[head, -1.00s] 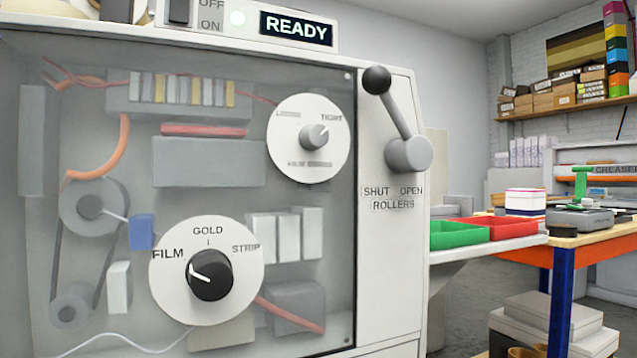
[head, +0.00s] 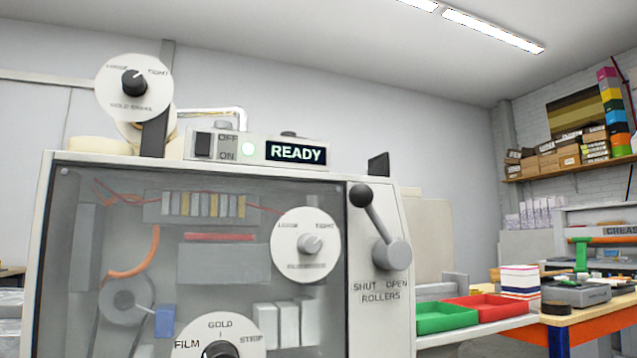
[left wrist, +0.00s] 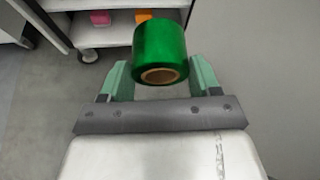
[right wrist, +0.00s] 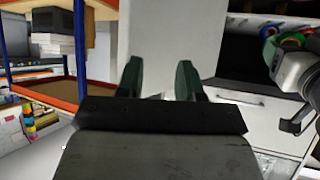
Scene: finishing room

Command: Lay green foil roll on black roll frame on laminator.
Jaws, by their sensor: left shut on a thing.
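The green foil roll (left wrist: 166,52), with a brown cardboard core, is between the fingers of my left gripper (left wrist: 162,78), which is shut on it. The laminator (head: 375,305) fills the left and middle of the head view, with a READY display and a clear front cover. A black upright (head: 158,132) behind a white tension dial and a dark plate (head: 378,164) rise from its top; I cannot tell whether both belong to the black roll frame. My right gripper (right wrist: 160,80) is open and empty in the right wrist view. Neither gripper shows in the head view.
A green tray (head: 447,318) and a red tray (head: 490,308) sit on a shelf right of the laminator. The roller lever (head: 378,225) sticks out from its front. A blue-legged bench (head: 590,325) stands at the right. A white cart (left wrist: 105,55) shows in the left wrist view.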

